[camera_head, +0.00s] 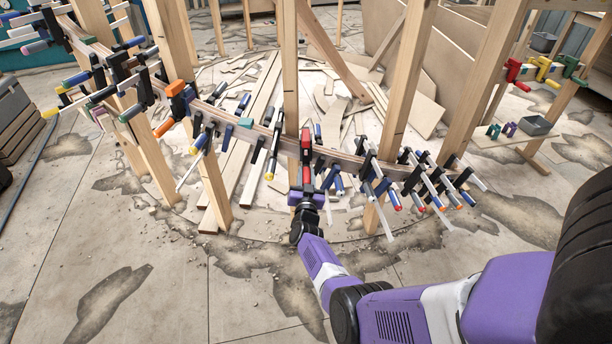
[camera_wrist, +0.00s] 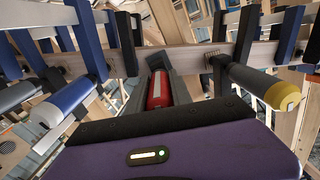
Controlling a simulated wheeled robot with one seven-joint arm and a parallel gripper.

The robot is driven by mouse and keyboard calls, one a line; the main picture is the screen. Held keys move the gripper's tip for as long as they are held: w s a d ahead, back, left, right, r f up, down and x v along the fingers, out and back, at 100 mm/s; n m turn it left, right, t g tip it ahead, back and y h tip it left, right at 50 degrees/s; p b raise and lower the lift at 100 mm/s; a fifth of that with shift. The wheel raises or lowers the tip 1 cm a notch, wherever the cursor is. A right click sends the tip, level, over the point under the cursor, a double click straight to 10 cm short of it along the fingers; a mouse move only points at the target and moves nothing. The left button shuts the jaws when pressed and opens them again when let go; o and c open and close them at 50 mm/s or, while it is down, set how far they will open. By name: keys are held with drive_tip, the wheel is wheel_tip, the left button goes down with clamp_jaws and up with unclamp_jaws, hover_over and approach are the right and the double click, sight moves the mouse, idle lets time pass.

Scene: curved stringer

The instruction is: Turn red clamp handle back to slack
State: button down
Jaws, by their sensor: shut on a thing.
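The red clamp handle (camera_head: 306,178) is on the curved wooden stringer (camera_head: 345,158), near its middle, in front of an upright post. In the wrist view the red handle (camera_wrist: 160,90) points toward me, with its near end hidden behind the dark edge of my gripper body. My gripper (camera_head: 306,188) is at the handle in the head view and is shut on it.
A blue-handled clamp (camera_wrist: 62,103) stands close on the left and a grey clamp handle with a yellow end (camera_wrist: 265,88) close on the right. Many more clamps line the stringer. Wooden posts (camera_head: 290,70) rise behind it. The floor in front (camera_head: 150,270) is clear.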

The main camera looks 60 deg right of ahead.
drive_tip(key=c, duration=1.1)
unclamp_jaws()
drive_tip(key=shift+c, duration=0.2)
drive_tip(key=shift+a, duration=0.1)
drive_tip(key=p+v, duration=0.4)
drive_tip(key=v, duration=0.3)
drive_tip(key=shift+s+a, duration=0.25)
drive_tip(key=p+v, duration=0.5)
drive_tip(key=v, duration=0.3)
drive_tip(key=shift+s+a+p, duration=0.2)
drive_tip(key=shift+a+p, duration=0.15)
drive_tip(key=shift+p, duration=0.05)
